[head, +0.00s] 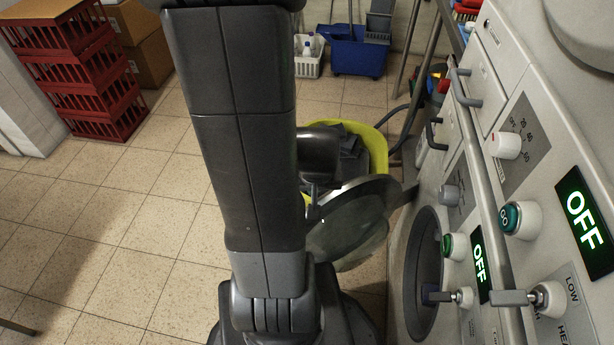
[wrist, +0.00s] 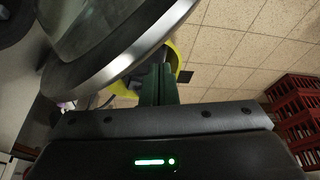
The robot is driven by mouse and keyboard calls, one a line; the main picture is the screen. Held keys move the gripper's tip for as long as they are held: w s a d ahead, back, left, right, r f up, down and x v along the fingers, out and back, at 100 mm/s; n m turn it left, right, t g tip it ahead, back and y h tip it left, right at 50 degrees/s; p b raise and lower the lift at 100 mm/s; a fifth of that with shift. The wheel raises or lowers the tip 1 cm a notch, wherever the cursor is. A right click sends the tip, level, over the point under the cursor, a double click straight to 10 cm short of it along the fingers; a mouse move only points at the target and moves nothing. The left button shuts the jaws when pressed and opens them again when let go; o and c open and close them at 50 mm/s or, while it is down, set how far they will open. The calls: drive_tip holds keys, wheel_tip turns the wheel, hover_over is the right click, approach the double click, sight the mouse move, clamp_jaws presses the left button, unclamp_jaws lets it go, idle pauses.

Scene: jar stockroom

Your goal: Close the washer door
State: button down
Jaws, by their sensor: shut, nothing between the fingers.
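The washer door (head: 345,225) is a round glass disc with a grey rim, and it stands open, swung out from the washer front. The washer's round opening (head: 424,270) is dark and uncovered on the right. In the wrist view the door's metal rim (wrist: 125,72) fills the upper left. My gripper (wrist: 158,82) is shut and empty, its fingertips close beside the rim; I cannot tell if they touch it. In the head view my arm hides most of the gripper near the door's left edge.
A yellow tub (head: 380,158) with dark cloths stands behind the door. Red crates (head: 85,75) and cardboard boxes (head: 150,55) are at the back left. A blue bucket (head: 357,55) and white basket (head: 309,62) stand at the back. The tiled floor on the left is clear.

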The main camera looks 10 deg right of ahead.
sight(320, 202)
drive_tip(key=shift+s+d, duration=0.2)
drive_tip(key=shift+s, duration=0.6)
drive_tip(key=shift+s+d, duration=0.2)
drive_tip(key=shift+s, duration=0.6)
drive_tip(key=p+v, duration=0.6)
drive_tip(key=v, duration=0.7)
drive_tip(key=shift+r+p, duration=0.3)
drive_tip(key=shift+r, duration=0.1)
drive_tip(key=shift+s, duration=0.15)
drive_tip(key=b+x, duration=0.6)
drive_tip(key=x, duration=0.8)
drive_tip(key=shift+b, duration=0.4)
drive_tip(key=shift+r, duration=0.1)
